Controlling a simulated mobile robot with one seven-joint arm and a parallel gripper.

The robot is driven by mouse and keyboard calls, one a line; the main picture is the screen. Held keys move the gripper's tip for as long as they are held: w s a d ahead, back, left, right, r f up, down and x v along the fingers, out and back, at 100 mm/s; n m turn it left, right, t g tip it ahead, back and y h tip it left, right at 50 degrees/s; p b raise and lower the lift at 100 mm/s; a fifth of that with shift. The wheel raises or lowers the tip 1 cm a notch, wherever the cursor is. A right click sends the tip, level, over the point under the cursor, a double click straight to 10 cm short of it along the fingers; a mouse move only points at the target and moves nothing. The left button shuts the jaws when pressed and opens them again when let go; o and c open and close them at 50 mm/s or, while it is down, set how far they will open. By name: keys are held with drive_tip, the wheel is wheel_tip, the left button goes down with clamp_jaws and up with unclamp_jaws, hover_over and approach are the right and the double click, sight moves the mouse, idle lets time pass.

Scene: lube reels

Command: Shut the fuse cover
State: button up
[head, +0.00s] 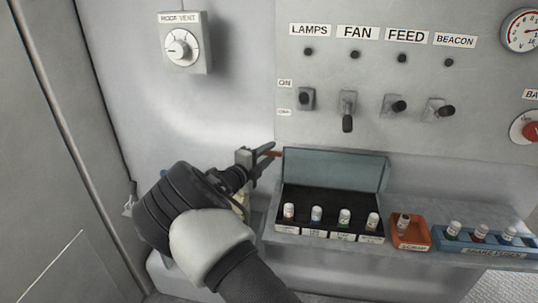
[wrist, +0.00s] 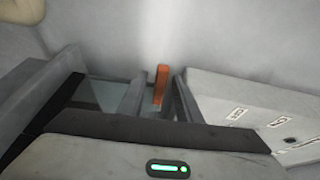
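The fuse cover (head: 335,168) is a bluish see-through lid standing raised at the back of the fuse box (head: 326,241). The box holds several fuses with coloured bands in a dark tray. An orange tab (head: 275,153) sticks out at the cover's upper left corner; an orange piece (wrist: 160,86) also shows in the wrist view. My gripper (head: 266,156) is at the cover's left side, with its fingertips by the tab. In the wrist view the orange piece stands between my two fingers (wrist: 160,100), with a gap on each side. The fingers look open.
An orange scrap tray (head: 410,243) with one fuse and a blue spares tray (head: 505,260) stand right of the box on the ledge. Switches (head: 348,110) line the panel above. A roof vent dial (head: 180,47) is on the wall at upper left.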

drive_tip(key=shift+w+d, duration=0.15)
drive_tip(key=shift+w, duration=0.1)
clamp_jaws()
drive_tip(key=shift+s, duration=0.1)
